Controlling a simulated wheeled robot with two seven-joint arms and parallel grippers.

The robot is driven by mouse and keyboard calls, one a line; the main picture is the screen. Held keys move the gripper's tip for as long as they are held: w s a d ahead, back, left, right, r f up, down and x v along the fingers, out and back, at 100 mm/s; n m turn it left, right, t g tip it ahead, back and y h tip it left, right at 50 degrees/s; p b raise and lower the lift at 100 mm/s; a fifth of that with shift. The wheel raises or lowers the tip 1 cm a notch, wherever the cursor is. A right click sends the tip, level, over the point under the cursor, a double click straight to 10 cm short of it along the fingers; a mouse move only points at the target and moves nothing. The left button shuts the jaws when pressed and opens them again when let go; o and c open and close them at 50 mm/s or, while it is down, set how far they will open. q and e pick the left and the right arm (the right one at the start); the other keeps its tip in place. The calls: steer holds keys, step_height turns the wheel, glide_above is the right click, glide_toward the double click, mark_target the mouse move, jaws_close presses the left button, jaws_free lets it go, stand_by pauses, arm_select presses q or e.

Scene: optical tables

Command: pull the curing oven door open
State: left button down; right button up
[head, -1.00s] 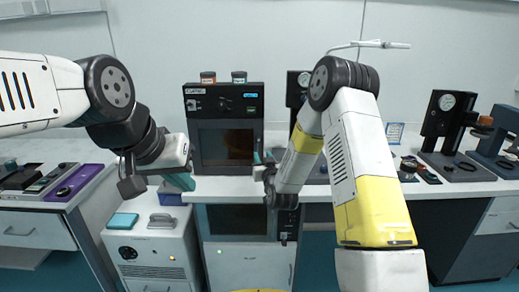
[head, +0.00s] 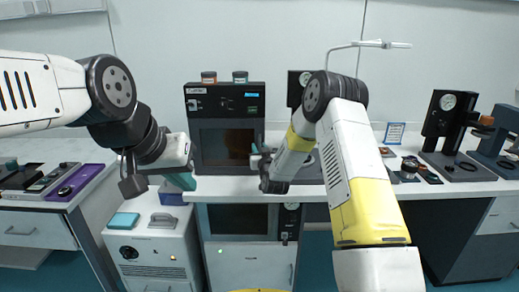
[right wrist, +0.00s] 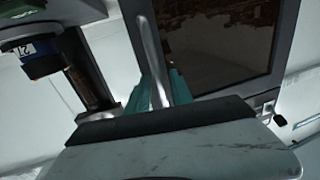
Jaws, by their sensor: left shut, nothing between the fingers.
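The curing oven (head: 226,106) is a dark box on the bench, with a dark window in its door (head: 227,146). The door looks closed. In the right wrist view, the oven window (right wrist: 215,40) fills the upper right and a metal bar handle (right wrist: 151,55) runs beside it. My right gripper (head: 257,157) is at the right edge of the door. Its teal fingers (right wrist: 162,92) lie close on both sides of the handle and look shut on it; the far contact is hidden. My left gripper (head: 182,182) is shut and empty, left of the oven by the bench's front edge.
Two small jars (head: 209,77) (head: 240,77) stand on the oven. Below the bench is another cabinet (head: 239,220) with a dark window. A white unit (head: 152,250) stands at lower left. Gauge stands (head: 447,125) and small parts (head: 408,168) occupy the bench at right.

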jaws_close()
stand_by(1.2)
